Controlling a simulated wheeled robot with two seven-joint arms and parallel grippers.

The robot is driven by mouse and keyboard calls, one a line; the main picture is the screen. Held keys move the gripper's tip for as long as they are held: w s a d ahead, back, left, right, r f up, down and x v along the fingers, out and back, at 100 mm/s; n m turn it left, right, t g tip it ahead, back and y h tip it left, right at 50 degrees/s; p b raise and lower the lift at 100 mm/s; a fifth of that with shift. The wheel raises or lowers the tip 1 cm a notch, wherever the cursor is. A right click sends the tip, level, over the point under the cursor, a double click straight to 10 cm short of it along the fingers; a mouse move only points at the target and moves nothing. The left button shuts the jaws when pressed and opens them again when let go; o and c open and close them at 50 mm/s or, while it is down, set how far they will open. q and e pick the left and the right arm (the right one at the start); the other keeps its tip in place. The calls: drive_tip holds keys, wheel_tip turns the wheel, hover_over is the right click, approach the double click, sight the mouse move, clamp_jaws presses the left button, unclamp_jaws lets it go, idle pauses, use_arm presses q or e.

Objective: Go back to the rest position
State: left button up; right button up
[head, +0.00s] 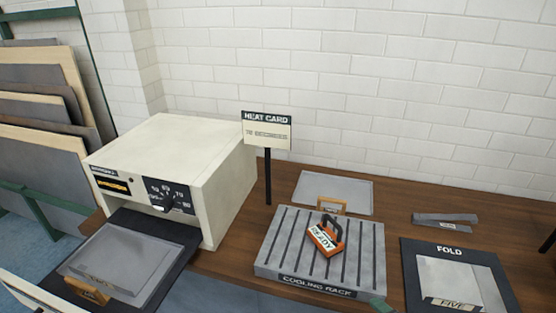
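Neither of my grippers shows in the head view, and no arm of mine can be made out. The wooden workbench (225,268) carries a cream heater box (170,150) with a dial on its front. A dark tray (165,228) extends from the box and bears a grey sheet (125,258) with an orange tab. A grey slatted cooling rack (362,262) lies to the right. An orange block with a black handle, marked READY (325,238), rests on the rack.
A heat card sign (267,131) stands on a black post behind the rack. Another grey sheet (335,188) lies behind the rack. A dark FOLD mat (415,262) bears a sheet marked FIVE (450,280). Grey strips (445,219) lie behind it. Boards (45,140) lean at far left.

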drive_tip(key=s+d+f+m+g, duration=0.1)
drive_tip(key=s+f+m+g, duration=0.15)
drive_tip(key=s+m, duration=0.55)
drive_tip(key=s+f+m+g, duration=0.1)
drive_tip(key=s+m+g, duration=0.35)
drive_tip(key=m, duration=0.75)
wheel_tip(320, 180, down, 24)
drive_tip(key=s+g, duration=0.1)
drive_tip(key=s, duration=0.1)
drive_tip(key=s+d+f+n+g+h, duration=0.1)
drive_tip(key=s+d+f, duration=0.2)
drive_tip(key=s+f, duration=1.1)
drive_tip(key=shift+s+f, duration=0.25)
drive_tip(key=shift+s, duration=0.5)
